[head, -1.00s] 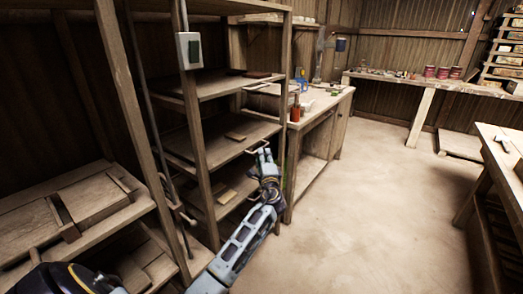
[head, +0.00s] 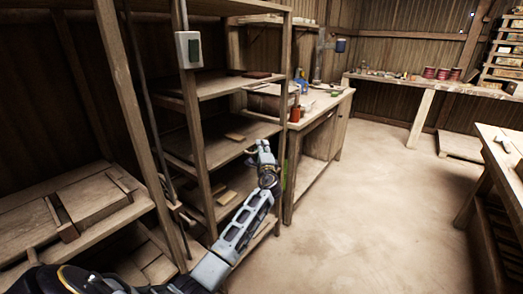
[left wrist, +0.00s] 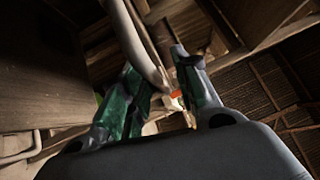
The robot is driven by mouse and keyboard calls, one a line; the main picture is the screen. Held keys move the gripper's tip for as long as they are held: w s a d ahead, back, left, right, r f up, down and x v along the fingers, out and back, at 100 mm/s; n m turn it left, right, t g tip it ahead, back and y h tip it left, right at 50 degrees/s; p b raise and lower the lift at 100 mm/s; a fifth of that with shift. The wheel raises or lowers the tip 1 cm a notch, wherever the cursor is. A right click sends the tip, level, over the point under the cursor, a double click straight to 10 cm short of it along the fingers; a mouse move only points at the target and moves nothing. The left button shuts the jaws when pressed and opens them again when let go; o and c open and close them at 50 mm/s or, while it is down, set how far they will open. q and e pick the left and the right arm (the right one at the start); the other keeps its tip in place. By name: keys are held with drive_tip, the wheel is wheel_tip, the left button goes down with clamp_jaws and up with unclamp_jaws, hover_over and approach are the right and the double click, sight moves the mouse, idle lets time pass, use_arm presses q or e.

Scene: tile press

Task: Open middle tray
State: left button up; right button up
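The middle tray (head: 215,146) is a wooden pull-out board in the tall rack, with a small flat tile (head: 236,136) on it. It looks level with the rack's front. My left gripper (head: 262,147) is at the tray's front edge, where its handle is; the gripper largely covers the handle in the head view. In the left wrist view, a pale curved handle bar (left wrist: 146,45) runs between the green fingers of my left gripper (left wrist: 158,62). The fingers are apart, with a gap beside the bar. My right gripper is not in view.
A top tray (head: 215,85) and a lower tray (head: 205,190) sit in the same rack. A switch box (head: 188,50) hangs on a rack post. A workbench (head: 325,105) with bottles stands just beyond. The floor (head: 370,200) to the right is clear.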

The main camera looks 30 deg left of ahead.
use_arm(q)
clamp_jaws()
drive_tip(key=shift+d, duration=0.1)
drive_tip(key=s+d+b, duration=0.2)
drive_tip(key=d, duration=2.1)
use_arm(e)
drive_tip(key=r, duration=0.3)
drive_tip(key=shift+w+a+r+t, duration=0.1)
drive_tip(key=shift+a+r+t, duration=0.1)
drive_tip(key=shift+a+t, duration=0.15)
use_arm(q)
drive_tip(key=shift+f, duration=0.1)
